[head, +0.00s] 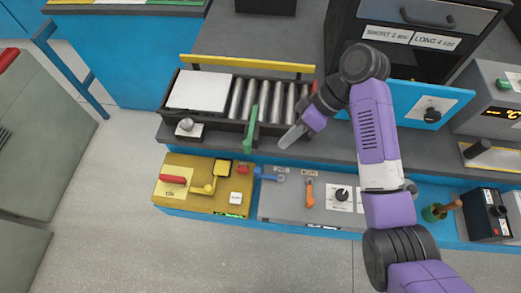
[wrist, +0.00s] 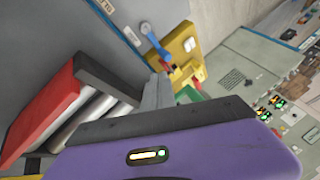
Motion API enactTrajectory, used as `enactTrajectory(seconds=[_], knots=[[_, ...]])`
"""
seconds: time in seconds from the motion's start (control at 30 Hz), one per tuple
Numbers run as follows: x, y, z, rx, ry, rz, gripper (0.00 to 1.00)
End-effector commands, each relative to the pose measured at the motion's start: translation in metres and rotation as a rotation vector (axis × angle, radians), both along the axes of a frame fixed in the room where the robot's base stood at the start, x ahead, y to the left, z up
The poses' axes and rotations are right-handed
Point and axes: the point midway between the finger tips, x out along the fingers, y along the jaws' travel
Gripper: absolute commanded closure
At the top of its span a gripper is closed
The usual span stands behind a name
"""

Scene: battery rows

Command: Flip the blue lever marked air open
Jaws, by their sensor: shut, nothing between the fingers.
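The blue lever (head: 268,176) is on the grey front panel, at its left end beside the yellow box. It lies roughly sideways, with its handle toward the left. A small label is just above it, too small to read. The lever also shows near the top of the wrist view (wrist: 149,34). My gripper (head: 290,138) is shut and empty, above the counter edge, up and slightly right of the lever and apart from it. Its closed fingers (wrist: 158,92) show in the middle of the wrist view.
An orange lever (head: 309,192) stands right of the blue one, then a black knob (head: 342,194). The yellow box (head: 205,186) with red and yellow handles is to the left. A green upright handle (head: 250,130) stands close left of my gripper, before the roller tray (head: 240,128).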

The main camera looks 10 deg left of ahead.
Motion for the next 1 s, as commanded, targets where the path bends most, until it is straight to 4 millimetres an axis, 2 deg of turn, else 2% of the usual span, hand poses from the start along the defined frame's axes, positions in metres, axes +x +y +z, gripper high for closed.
enactTrajectory(seconds=[0.2,0.33,0.63,1.0], knots=[[0.000,0.001,-0.001,0.001,0.000,-0.001,1.00],[-0.002,0.005,-0.008,0.002,0.000,0.001,1.00],[-0.012,0.030,-0.051,0.001,0.002,0.001,1.00],[-0.020,0.050,-0.081,0.000,0.001,-0.002,1.00]])
